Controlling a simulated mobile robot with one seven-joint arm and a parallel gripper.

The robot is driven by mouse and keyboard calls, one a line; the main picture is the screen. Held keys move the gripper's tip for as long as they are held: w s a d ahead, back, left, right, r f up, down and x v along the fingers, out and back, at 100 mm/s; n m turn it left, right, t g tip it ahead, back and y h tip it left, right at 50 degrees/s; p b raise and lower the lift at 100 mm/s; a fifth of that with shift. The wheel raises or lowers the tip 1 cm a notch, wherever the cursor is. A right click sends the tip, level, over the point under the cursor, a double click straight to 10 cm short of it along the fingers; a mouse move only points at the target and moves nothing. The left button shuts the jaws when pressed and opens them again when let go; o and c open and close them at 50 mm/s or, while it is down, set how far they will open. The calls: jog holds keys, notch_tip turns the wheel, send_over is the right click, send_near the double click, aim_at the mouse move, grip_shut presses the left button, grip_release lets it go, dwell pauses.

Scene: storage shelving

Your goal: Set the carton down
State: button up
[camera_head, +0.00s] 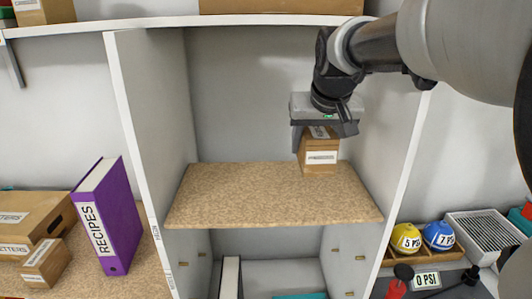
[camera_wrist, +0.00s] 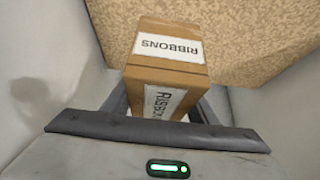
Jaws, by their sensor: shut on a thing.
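The carton (camera_head: 320,158) is a small brown box with a white label. In the wrist view the carton (camera_wrist: 165,73) carries labels that read RIBBONS. My gripper (camera_head: 322,135) is above the carton and shut on its upper part. In the wrist view my gripper (camera_wrist: 155,115) has a finger on each side of the box. The carton is upright at the right rear of the speckled brown shelf board (camera_head: 260,200). Its base looks at or just above the board; I cannot tell if it touches.
The board's left and middle are clear. White side panels (camera_head: 140,120) bound the cubby, the right one close to my gripper. A purple RECIPES binder (camera_head: 105,215) and brown boxes (camera_head: 35,222) stand left. Blue and yellow balls (camera_head: 438,236) sit in a tray at right.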

notch_tip(320, 180, down, 8)
jog(key=shift+s+f, duration=0.1)
dwell(0.4)
jog(key=shift+f+b, duration=0.1)
jog(key=shift+b, duration=0.2)
jog(key=o, duration=1.1)
